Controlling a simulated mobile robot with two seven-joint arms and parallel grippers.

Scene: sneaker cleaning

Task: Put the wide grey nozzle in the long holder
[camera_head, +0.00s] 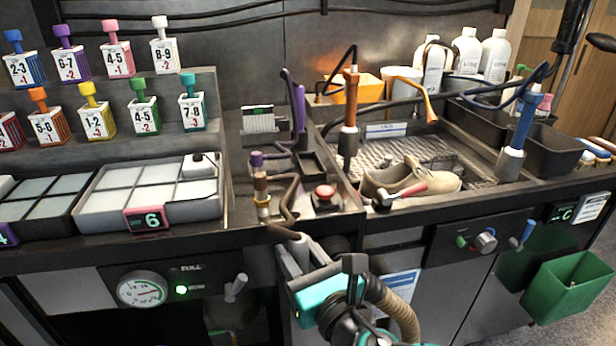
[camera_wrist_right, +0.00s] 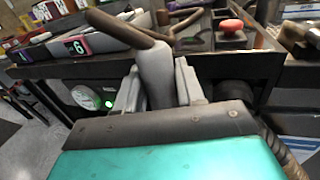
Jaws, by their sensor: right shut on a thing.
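My left gripper is not in view.
A red button (camera_head: 325,192) and an upright brown-and-gold tool (camera_head: 262,190) stand close behind the gripper. A beige shoe (camera_head: 412,178) lies in the grated basin at right. A compartment tray (camera_head: 150,214) is at left. A green bin (camera_head: 568,290) hangs at lower right.

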